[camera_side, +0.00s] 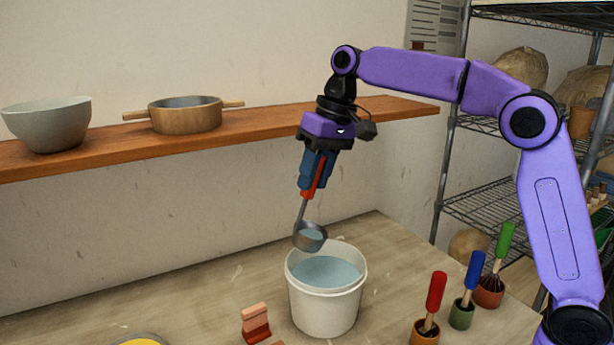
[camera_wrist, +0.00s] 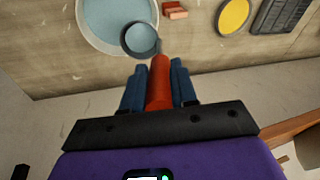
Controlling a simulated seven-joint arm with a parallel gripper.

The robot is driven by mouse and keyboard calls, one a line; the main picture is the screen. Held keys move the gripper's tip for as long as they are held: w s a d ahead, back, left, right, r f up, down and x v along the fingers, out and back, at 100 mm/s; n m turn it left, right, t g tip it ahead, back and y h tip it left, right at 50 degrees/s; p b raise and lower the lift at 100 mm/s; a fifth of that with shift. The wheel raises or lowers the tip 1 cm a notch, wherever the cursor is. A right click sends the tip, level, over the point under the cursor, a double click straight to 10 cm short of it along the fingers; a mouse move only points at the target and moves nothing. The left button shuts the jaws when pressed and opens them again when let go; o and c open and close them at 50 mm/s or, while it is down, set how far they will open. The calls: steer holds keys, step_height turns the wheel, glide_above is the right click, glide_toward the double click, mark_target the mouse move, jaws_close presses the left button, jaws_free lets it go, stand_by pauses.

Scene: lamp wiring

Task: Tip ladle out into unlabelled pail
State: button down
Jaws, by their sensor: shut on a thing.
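The ladle (camera_side: 310,236) has a red handle and a grey metal bowl. My gripper (camera_side: 313,180) is shut on the red handle, with the blue fingers on either side of it in the wrist view (camera_wrist: 159,70). The bowl hangs just above the back left of the pail's rim, slightly tilted, and pale blue shows inside it. The ladle bowl also shows in the wrist view (camera_wrist: 140,38), over the pail's edge. The white pail (camera_side: 325,308) stands upright on the table with pale blue liquid inside. No label shows on its visible side.
A red and pink block (camera_side: 256,324) sits left of the pail. Several small pots with coloured-handled tools, including a green pot (camera_side: 462,314), stand to the right. A yellow-filled dish (camera_wrist: 234,15) is nearby. A wooden shelf (camera_side: 270,122) runs along the wall behind.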

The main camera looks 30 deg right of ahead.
steer(key=s+d+f+t+y, duration=0.2)
steer(key=d+f+y, duration=0.2)
steer(key=d+y, duration=0.2)
steer(key=s+d+f+t+y, duration=0.2)
steer(key=d+f+y, duration=0.3)
steer(key=d+y, duration=0.1)
steer(key=shift+s+d+f+y, duration=0.2)
steer(key=shift+s+d+y, duration=0.1)
steer(key=shift+d, duration=0.6)
stand_by(1.6)
stand_by(2.4)
